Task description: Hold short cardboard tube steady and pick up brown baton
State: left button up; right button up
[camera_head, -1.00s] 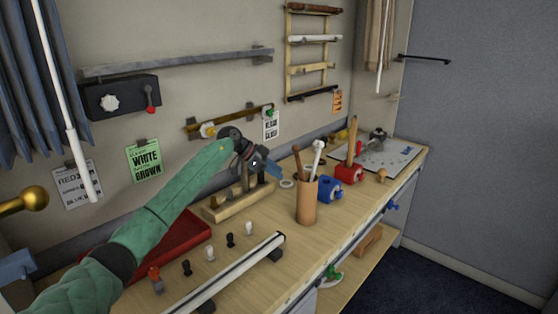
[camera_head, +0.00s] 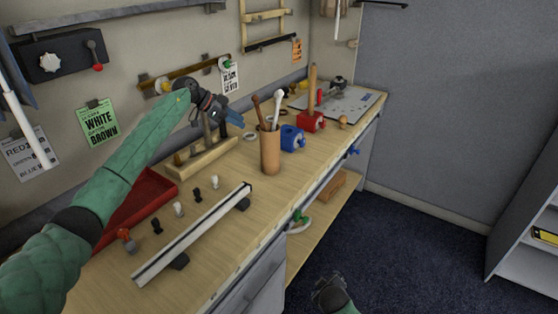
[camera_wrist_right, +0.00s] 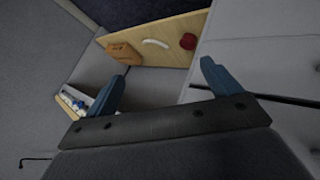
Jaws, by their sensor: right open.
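The short cardboard tube (camera_head: 270,153) stands upright on the wooden table in the head view. The brown baton (camera_head: 257,110) leans out of its top to the left, beside a white baton (camera_head: 278,108) with a knobbed end; their lower parts are hidden in the tube. My left gripper (camera_head: 233,116) hangs just left of and behind the tube, apart from it in the picture; I cannot tell how far its blue fingers are parted. My right gripper (camera_head: 328,287) is low at the bottom, over the floor. In the right wrist view its fingers (camera_wrist_right: 163,84) are wide apart with nothing between.
A blue block (camera_head: 292,138) and a red block (camera_head: 311,121) with an upright stick stand right of the tube. A wooden stand (camera_head: 203,160) is behind left. A long pale rail (camera_head: 195,230) lies in front, with several small pegs and a red tray (camera_head: 140,208) to its left.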

jog(key=w+r+n+t, duration=0.5)
jog(key=w+r+n, duration=0.1)
jog(key=w+r, duration=1.2)
notch_tip(320, 180, up, 23)
jog(key=n+t+y, duration=0.5)
jog(key=n+t, duration=0.1)
jog(key=n, duration=0.6)
send_over(276, 156)
jog(key=s+d, duration=0.1)
jog(key=d, duration=1.3)
jog(key=a+f+n+g+y, duration=0.1)
jog(key=a+f+n, duration=0.1)
jog(key=a+n, duration=0.2)
jog(key=s+a+f+n+g+y, duration=0.1)
jog(key=a+f+n, duration=0.2)
jog(key=a, duration=0.1)
jog(key=a+f+n+g+y, duration=0.1)
jog(key=a+f+n, duration=0.2)
jog(key=n, duration=0.1)
jog(key=shift+s+a+n+y, duration=0.3)
jog(key=shift+a+y, duration=0.1)
jog(key=n, duration=0.1)
jog(key=f+n, duration=0.1)
jog(key=n, duration=0.1)
jog(key=a+n+g+y, duration=0.1)
jog(key=shift+w+f+n, duration=0.2)
jog(key=shift+w+n, duration=0.05)
jog(key=shift+n, duration=0.05)
jog(key=shift+y, duration=0.3)
jog(key=shift+x, duration=3.95)
